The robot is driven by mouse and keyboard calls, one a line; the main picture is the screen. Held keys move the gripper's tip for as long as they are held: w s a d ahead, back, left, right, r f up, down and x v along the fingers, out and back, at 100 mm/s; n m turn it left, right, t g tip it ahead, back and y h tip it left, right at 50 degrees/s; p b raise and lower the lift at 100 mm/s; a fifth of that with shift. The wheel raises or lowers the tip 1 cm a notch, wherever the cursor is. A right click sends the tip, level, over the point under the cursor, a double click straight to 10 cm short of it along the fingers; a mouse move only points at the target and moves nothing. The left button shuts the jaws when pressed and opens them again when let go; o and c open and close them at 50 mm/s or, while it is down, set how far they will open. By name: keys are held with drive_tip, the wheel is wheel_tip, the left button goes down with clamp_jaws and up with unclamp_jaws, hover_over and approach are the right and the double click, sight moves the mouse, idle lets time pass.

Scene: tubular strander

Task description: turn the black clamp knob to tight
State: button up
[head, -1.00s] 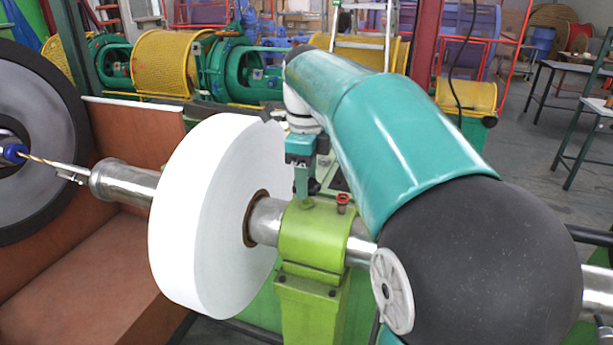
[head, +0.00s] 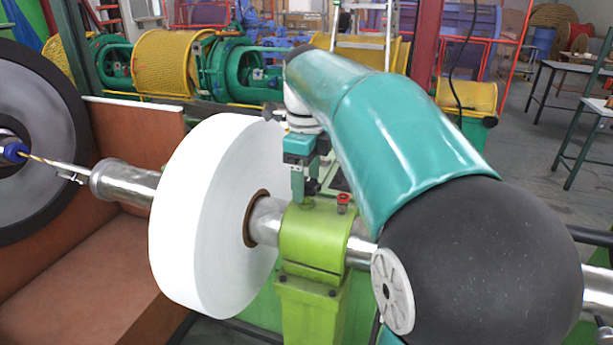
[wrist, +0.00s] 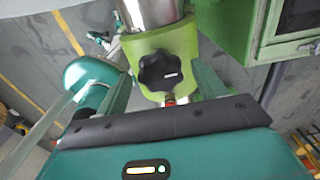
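The black clamp knob (wrist: 160,70) is a lobed star shape with a small white mark, on the green clamp block (wrist: 182,40) in the wrist view. The block also shows in the head view (head: 312,240), around a metal shaft. My gripper (wrist: 161,78) is open, with one green finger on each side of the knob and visible gaps between them. In the head view my gripper (head: 306,187) points down at the top of the block. A dark shape beside its finger there may be the knob, mostly hidden.
A large white roll (head: 205,220) sits on the shaft (head: 125,184) just left of the block. A small red fitting (head: 343,198) stands on the block close to my gripper's right. A green machine frame (wrist: 235,30) lies right of the block in the wrist view.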

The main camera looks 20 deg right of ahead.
sight(307, 183)
drive_tip(key=shift+r, duration=0.1)
wheel_tip(307, 183, up, 14)
drive_tip(key=shift+f, duration=0.2)
idle(0.7)
drive_tip(key=s+a+f+n+t, duration=0.2)
drive_tip(key=s+a+f+n, duration=0.2)
drive_tip(key=s+f+n, duration=0.5)
drive_tip(key=s+a+f+n+t, duration=0.3)
drive_tip(key=s+f+n, duration=0.6)
drive_tip(key=f+n, duration=0.6)
drive_tip(key=a+n, duration=0.2)
drive_tip(key=n, duration=0.1)
drive_tip(key=shift+s+a+t, duration=0.2)
drive_tip(key=shift+a+t, duration=0.1)
